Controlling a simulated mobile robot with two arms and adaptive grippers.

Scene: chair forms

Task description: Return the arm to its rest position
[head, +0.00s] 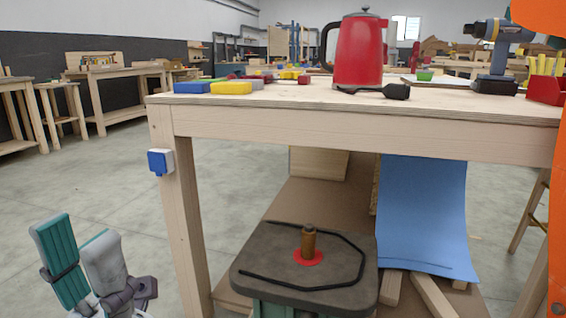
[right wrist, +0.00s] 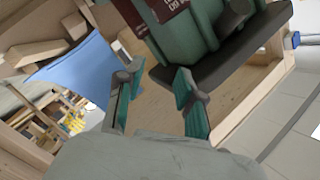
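My left gripper (head: 80,240) shows at the lower left of the head view, beside the bench leg and above the floor. Its two teal-and-grey fingers stand apart, with nothing between them. My right gripper (right wrist: 152,88) shows in the right wrist view with its two teal-padded fingers spread and nothing between them. The right gripper is not visible in the head view. The arm links behind both grippers are mostly hidden.
A wooden workbench (head: 350,125) carries a red kettle (head: 358,52), a drill (head: 494,45) and several coloured pieces. Below are a dark-topped stand (head: 260,275) with an upright bolt (head: 308,240) and a blue sheet (head: 425,210). A blue-white box (head: 160,162) is on the leg. Floor at left is clear.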

